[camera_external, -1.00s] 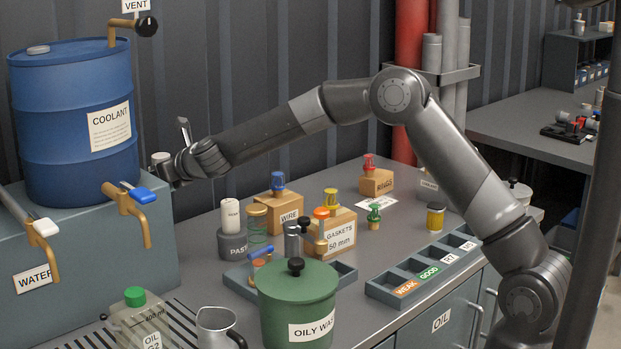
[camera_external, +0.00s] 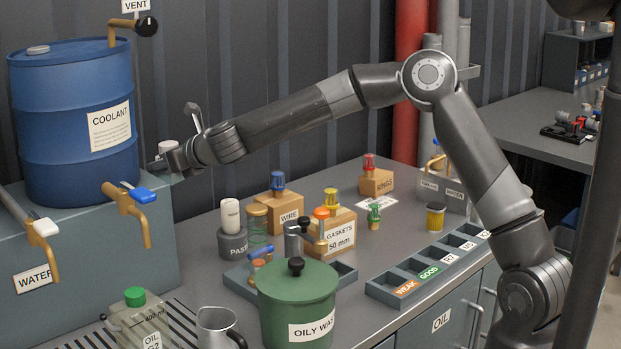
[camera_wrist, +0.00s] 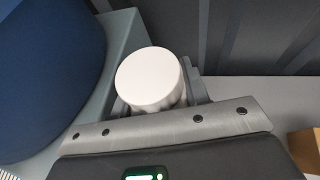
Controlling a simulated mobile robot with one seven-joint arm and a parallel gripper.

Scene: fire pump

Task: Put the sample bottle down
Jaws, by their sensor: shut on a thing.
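The sample bottle shows as a round white cap (camera_wrist: 150,78) in the wrist view, between the jaws of my gripper. In the external view the white cap (camera_external: 167,147) stands just above my gripper (camera_external: 160,163). My gripper is shut on the bottle and holds it upright or nearly so, beside the right side of the blue coolant drum. The bottle's body is mostly hidden by the jaws, and I cannot tell how far it is above the surface below.
The blue COOLANT drum (camera_external: 72,130) stands on a grey bench (camera_external: 100,255) with taps (camera_external: 130,205) at its front. On the worktop are a PASTE container (camera_external: 232,244), a WIRE box (camera_external: 274,212), a GASKETS box (camera_external: 340,235) and a green OILY WASTE bin (camera_external: 297,308). A compartment tray (camera_external: 385,292) lies right.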

